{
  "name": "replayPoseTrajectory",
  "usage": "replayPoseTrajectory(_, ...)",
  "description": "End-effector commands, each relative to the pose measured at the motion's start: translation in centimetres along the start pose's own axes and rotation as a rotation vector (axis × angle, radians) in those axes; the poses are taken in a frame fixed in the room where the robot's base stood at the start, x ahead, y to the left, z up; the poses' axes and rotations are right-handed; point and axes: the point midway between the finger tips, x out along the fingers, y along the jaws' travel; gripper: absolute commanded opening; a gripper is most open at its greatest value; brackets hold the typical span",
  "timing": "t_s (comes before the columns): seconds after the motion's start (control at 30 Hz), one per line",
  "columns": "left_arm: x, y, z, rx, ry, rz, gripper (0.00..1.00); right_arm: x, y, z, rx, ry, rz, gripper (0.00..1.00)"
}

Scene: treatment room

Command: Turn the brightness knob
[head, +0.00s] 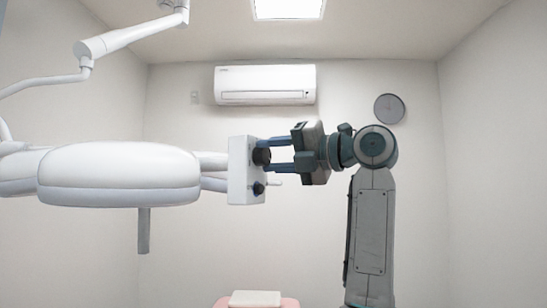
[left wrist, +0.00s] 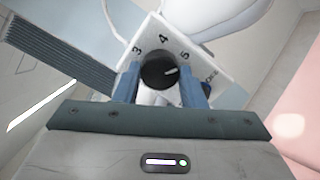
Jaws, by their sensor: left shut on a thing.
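A white control box (head: 240,175) sits at the right end of the white lamp arm in the head view. Its right face carries a large black knob (head: 262,156) and a smaller dark knob (head: 259,188) below it. My left gripper (head: 270,154) reaches the box from the right, its two blue fingers closed on the large knob. In the left wrist view the black knob (left wrist: 159,72) lies between the fingertips. The numbers 3, 4 and 5 ring it, and its white mark points right, just past the 5. My right gripper is not in view.
A large white padded lamp head (head: 118,175) hangs left of the box. A pink seat with a white headrest (head: 255,299) stands below. The space right of my arm is clear.

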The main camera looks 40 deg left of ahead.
Motion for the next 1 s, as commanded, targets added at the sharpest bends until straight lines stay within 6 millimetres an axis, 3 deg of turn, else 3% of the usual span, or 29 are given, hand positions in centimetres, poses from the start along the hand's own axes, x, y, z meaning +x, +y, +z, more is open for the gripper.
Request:
replayPoseTrajectory(0.57, -0.01, -0.01, 0.01, 0.032, 0.000, 0.000, 0.14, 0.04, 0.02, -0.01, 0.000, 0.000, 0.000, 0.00)
replayPoseTrajectory(0.6, -0.01, -0.01, 0.01, 0.032, 0.000, 0.000, 0.43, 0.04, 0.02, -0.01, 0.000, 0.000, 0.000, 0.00)
replayPoseTrajectory(0.7, -0.01, -0.02, 0.01, 0.031, 0.000, 0.000, 0.59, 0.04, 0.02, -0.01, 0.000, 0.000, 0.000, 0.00)
replayPoseTrajectory(1.0, -0.21, -0.06, -0.01, 0.030, -0.001, -0.001, 0.59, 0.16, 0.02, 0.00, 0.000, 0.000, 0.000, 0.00)
